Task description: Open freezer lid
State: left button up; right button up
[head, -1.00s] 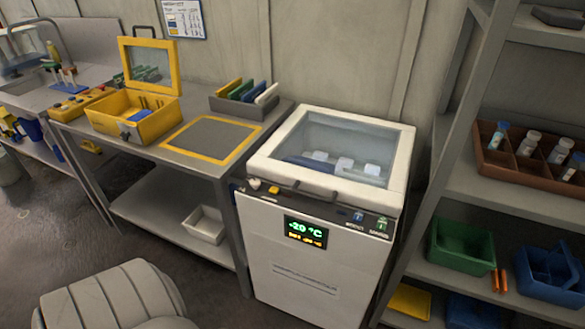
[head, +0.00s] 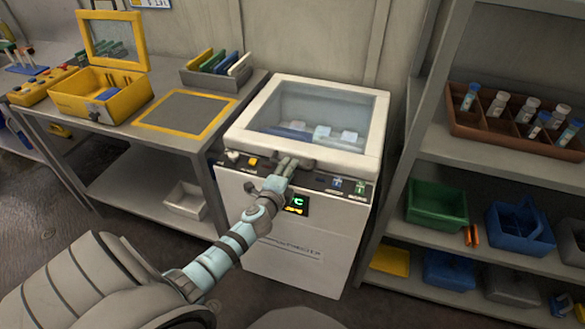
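The white freezer (head: 335,240) stands in the middle, with its lid (head: 258,102) down. The lid has a pale frame around a glass pane, through which light packs show. A dark handle (head: 306,164) sits at the lid's front edge. My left gripper (head: 287,164) is at the left part of this handle, with its fingertips against or just in front of it. Whether the fingers are closed on the handle cannot be told. The gripper and arm cover part of the front panel and the display (head: 298,204). My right gripper is out of view.
A grey bench (head: 190,138) with a yellow open case (head: 75,104) and a rack of coloured plates stands left of the freezer. Grey shelving (head: 440,165) with a brown vial tray and bins stands close on the right. The wall is behind.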

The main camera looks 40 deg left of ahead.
pick_arm(q)
jog(key=x, duration=0.3)
jog(key=shift+w+b, duration=0.2)
jog(key=shift+b, duration=0.2)
grip_shut()
